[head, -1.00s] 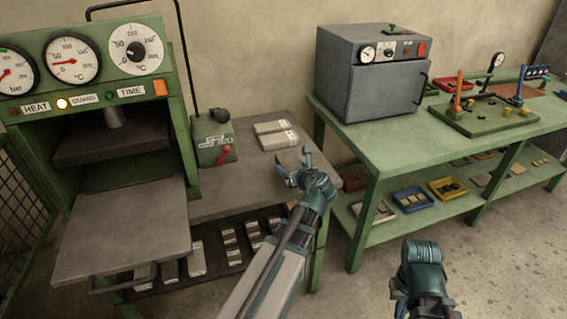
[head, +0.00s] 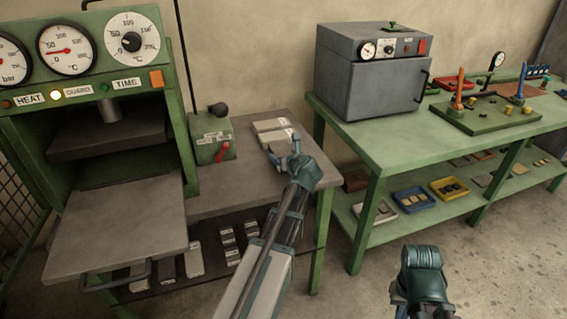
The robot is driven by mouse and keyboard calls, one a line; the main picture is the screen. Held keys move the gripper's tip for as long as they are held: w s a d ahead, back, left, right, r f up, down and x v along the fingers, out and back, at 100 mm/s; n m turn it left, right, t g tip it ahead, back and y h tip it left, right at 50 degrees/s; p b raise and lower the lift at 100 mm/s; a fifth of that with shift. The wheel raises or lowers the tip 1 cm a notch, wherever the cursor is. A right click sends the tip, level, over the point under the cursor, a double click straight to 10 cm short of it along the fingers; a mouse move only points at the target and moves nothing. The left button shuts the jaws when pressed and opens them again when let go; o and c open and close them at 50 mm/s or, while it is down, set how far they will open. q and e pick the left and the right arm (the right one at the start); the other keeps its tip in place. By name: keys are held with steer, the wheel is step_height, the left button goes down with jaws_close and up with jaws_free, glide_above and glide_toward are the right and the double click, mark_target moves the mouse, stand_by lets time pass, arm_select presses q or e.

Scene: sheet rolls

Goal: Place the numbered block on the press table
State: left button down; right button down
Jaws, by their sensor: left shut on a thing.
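The press table (head: 120,225) is the flat grey plate with a dark front handle, reaching out of the green press at the left. Two pale blocks lie side by side on the grey bench top, the far block (head: 271,124) and the near block (head: 276,136). My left gripper (head: 282,150) is at the near block and shut on it; its fingers hide the contact, and I cannot read any number. My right gripper (head: 424,258) is low at the right, away from the blocks; its fingers do not show clearly.
A green control box (head: 212,138) with a red lever stands on the bench between press and blocks. Several pale blocks (head: 194,260) lie on the shelf below. A grey oven (head: 368,70) stands on the green workbench (head: 375,142) at the right.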

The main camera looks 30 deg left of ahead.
arm_select(q)
steer(key=shift+f, duration=0.7)
steer(key=shift+r, duration=0.15)
arm_select(e)
steer(key=shift+f, duration=0.55)
steer(key=shift+f, duration=0.1)
arm_select(q)
steer(key=shift+c, duration=1)
jaws_free()
steer(key=shift+f+b, duration=0.2)
steer(key=shift+b, duration=0.1)
steer(key=shift+o, duration=1)
steer(key=shift+r, duration=0.15)
